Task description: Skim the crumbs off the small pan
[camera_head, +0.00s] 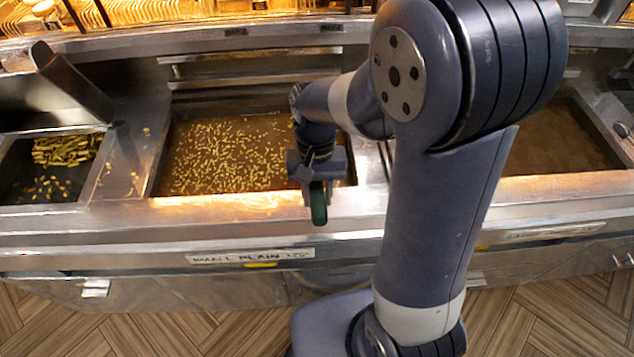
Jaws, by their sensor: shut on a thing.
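The small pan (168,150) is a square well of brown oil in the steel range, left of the middle. Many golden crumbs (222,150) float across most of its surface. A label below it reads "SMALL PLAIN". My gripper (316,188) is at the pan's right front edge, shut on a dark green handle (319,205). The handle points down towards the front. The rest of the tool is hidden behind my gripper and arm, so I cannot tell whether it touches the oil.
At the left, a dark bin (22,178) holds a heap of yellow-brown bits and a few loose ones. A steel strip with stray crumbs lies between bin and pan. Another oil pan (560,140) is at the right, with few or no crumbs visible. My arm blocks the middle.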

